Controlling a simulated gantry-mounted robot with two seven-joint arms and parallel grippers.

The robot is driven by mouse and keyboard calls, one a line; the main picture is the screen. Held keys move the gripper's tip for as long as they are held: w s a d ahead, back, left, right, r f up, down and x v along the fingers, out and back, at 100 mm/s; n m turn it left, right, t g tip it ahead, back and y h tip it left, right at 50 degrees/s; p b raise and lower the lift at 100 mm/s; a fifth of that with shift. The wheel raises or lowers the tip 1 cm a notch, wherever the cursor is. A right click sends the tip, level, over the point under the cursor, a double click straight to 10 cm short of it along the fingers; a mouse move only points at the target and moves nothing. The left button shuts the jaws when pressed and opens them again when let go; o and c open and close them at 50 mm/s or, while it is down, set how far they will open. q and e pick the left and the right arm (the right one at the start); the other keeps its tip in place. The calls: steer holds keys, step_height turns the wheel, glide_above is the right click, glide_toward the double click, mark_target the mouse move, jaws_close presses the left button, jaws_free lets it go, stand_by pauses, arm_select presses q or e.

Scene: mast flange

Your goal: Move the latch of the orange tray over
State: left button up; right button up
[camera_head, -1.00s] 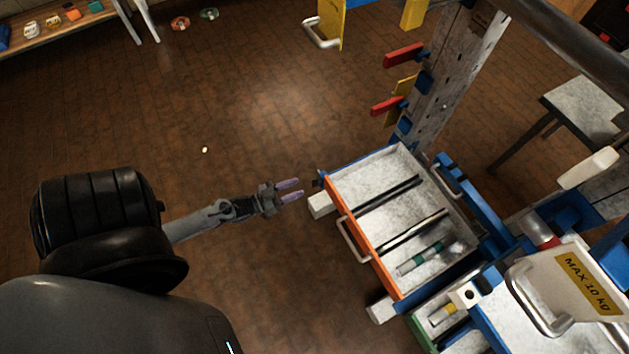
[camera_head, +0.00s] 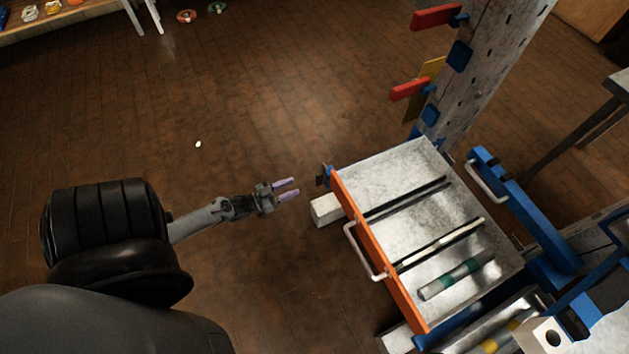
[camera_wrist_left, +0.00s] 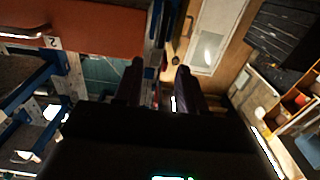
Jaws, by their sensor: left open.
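The orange tray (camera_head: 377,250) is a metal drawer with an orange front and a pale handle (camera_head: 362,250). It also shows large at the upper left of the left wrist view (camera_wrist_left: 95,32). A small dark blue latch (camera_head: 324,175) sits at the far-left corner of the orange front. My left gripper (camera_head: 297,187) is open and empty, a short gap to the left of the latch. In the left wrist view its two dark fingers (camera_wrist_left: 160,66) stand apart, with a blue upright part between and beyond them. My right gripper is not in view.
The tray holds dark dividers and a grey-green cylinder (camera_head: 457,275). A grey mast (camera_head: 480,75) with red and blue levers rises behind it. A white block (camera_head: 327,209) juts out below the latch. The brown floor (camera_head: 240,110) left of the tray is open.

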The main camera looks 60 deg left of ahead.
mark_target(316, 177)
arm_select(q)
steer(key=w+b, duration=0.1)
steer(key=w, duration=0.3)
steer(key=w+b, duration=0.2)
steer(key=w, duration=0.2)
steer(key=shift+w+d, duration=0.2)
steer(key=shift+w, duration=0.8)
jaws_close()
